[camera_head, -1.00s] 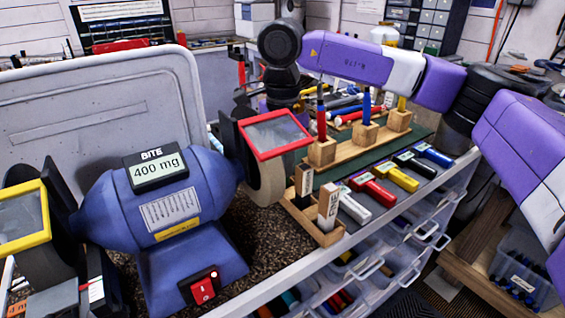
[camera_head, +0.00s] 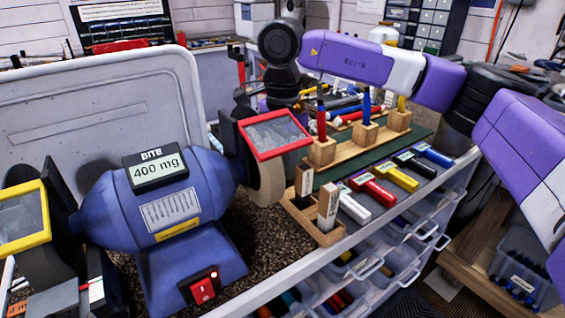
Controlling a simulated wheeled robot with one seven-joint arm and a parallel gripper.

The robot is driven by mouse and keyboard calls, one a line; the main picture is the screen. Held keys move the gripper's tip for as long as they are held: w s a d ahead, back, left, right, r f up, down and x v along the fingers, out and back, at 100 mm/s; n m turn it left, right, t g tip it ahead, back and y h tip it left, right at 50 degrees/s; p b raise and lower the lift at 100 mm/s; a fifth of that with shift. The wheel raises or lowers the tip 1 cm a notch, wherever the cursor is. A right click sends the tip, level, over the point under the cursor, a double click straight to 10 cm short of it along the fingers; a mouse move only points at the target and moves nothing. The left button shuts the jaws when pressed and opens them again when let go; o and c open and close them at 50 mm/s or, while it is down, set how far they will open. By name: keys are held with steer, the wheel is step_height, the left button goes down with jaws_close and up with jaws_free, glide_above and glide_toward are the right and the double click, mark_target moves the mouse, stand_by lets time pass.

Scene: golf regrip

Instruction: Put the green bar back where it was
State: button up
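I cannot make out a green bar in this view. A small wooden tray (camera_head: 325,238) at the bench's front edge holds a dark bar (camera_head: 303,180) and a pale bar (camera_head: 328,204), both upright with labels. My gripper (camera_head: 283,90) hangs below my purple arm's dark wrist, behind the bench grinder's red-framed shield. Its fingertips are hidden or too dark to read, so I cannot see whether it is open or holds something.
The blue bench grinder (camera_head: 165,200) stands at left, its wheel (camera_head: 268,180) close to the tray.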

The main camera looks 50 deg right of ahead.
step_height(320, 180, up, 11)
steer(key=shift+r, duration=0.2)
stand_by(0.6)
